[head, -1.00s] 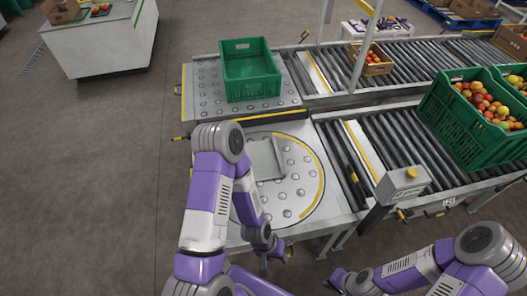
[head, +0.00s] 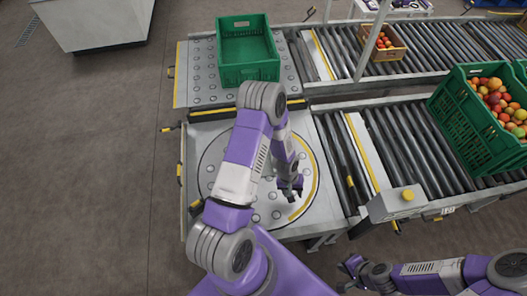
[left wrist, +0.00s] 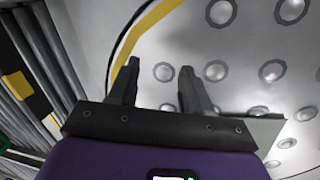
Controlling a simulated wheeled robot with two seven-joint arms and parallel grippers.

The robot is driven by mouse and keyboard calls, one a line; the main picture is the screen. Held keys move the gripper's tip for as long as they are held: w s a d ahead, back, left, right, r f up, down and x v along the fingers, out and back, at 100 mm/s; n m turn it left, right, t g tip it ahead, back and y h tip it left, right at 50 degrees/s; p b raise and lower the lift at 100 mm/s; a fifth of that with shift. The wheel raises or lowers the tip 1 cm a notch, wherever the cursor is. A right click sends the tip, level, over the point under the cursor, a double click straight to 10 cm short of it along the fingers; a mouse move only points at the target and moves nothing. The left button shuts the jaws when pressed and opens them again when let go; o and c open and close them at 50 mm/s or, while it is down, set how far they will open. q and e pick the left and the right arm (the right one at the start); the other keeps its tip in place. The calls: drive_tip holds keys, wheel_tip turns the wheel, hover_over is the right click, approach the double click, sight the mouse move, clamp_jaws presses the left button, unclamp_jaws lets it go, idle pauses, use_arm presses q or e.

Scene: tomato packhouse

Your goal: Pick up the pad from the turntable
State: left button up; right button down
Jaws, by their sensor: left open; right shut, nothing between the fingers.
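The turntable (head: 303,165) is a pale round plate with steel ball studs and a yellow arc, at the near end of the lower conveyor. My left gripper (head: 290,187) is over its right part. In the left wrist view, the open left gripper (left wrist: 158,75) has nothing between its fingers, and the studded turntable (left wrist: 225,55) lies beyond. A flat grey-green corner, likely the pad (left wrist: 262,131), shows at the right behind the gripper's base. In the head view my left arm hides the pad. My right gripper (head: 352,266) is shut and empty at the lower right, off the turntable.
An empty green crate (head: 247,72) stands on the far ball table. A green crate of tomatoes (head: 468,128) sits on the near roller conveyor. A grey control box with a yellow button (head: 398,203) stands right of the turntable.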

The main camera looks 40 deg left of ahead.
sight(274, 167)
use_arm(q)
drive_tip(key=w+a+n+y, duration=0.1)
drive_tip(key=w+a, duration=0.1)
drive_tip(key=a, duration=0.2)
drive_tip(key=w+a+r+n, duration=0.1)
drive_tip(key=a, duration=0.4)
drive_tip(key=w+a+r+n+y+p, duration=0.1)
drive_tip(key=w+a, duration=0.1)
drive_tip(key=a, duration=0.2)
drive_tip(key=shift+w+a+r+g+y, duration=0.15)
drive_tip(key=shift+w+r+g+y, duration=0.1)
drive_tip(key=shift+w+g+y, duration=0.1)
drive_tip(key=f, duration=0.2)
drive_tip(key=f+b, duration=0.1)
drive_tip(key=f, duration=0.1)
drive_tip(key=a+f, duration=0.1)
drive_tip(key=f, duration=0.1)
drive_tip(key=shift+w+f+b, duration=0.15)
drive_tip(key=shift+w+b, duration=0.05)
drive_tip(key=shift+b, duration=0.1)
drive_tip(key=shift+a+f, duration=0.1)
drive_tip(key=shift+f, duration=0.45)
clamp_jaws()
